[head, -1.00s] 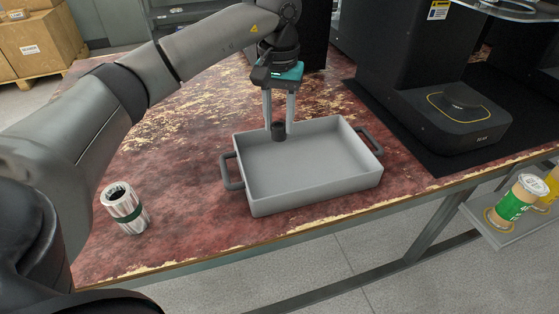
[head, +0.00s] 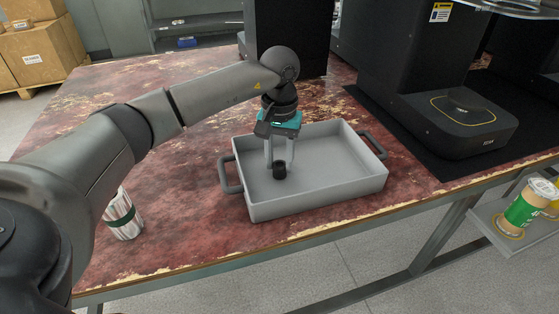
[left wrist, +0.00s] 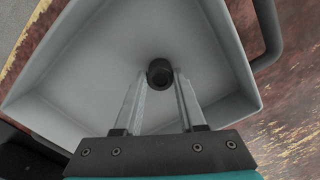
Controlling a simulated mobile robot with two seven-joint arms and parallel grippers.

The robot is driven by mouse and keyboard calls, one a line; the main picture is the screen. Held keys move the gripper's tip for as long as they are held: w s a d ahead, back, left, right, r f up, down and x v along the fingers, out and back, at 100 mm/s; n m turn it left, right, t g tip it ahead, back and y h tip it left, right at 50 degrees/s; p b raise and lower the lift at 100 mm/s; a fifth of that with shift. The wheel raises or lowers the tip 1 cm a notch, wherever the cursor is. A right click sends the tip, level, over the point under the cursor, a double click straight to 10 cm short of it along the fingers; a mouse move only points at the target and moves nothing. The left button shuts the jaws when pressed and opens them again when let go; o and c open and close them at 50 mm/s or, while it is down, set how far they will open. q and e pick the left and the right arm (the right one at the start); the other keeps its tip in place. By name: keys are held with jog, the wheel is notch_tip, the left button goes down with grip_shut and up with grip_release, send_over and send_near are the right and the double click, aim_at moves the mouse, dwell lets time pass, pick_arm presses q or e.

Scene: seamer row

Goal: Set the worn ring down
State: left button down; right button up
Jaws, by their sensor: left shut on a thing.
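The worn ring (head: 279,171) is a small black cylinder with a round opening, also seen in the left wrist view (left wrist: 160,74). My left gripper (head: 279,164) is shut on it, with one finger on each side. The gripper points down inside the grey tray (head: 345,186), which has a dark handle at each end. The ring is low in the tray, near its left part. I cannot tell whether it touches the tray floor. My right gripper is not in view.
A striped can with a green band (head: 123,217) stands left of the tray, partly behind my arm. A black machine (head: 455,122) stands on a dark mat at the right. A shelf at the lower right holds a green-labelled can (head: 523,205). The worn red tabletop between can and tray is clear.

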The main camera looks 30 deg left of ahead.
aim_at(279, 165)
pick_arm(q)
jog(key=shift+f, duration=0.1)
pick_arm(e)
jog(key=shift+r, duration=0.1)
pick_arm(q)
jog(key=shift+c, duration=2.4)
grip_release()
notch_tip(279, 165, up, 12)
jog(key=p, duration=0.4)
jog(key=shift+p, duration=0.3)
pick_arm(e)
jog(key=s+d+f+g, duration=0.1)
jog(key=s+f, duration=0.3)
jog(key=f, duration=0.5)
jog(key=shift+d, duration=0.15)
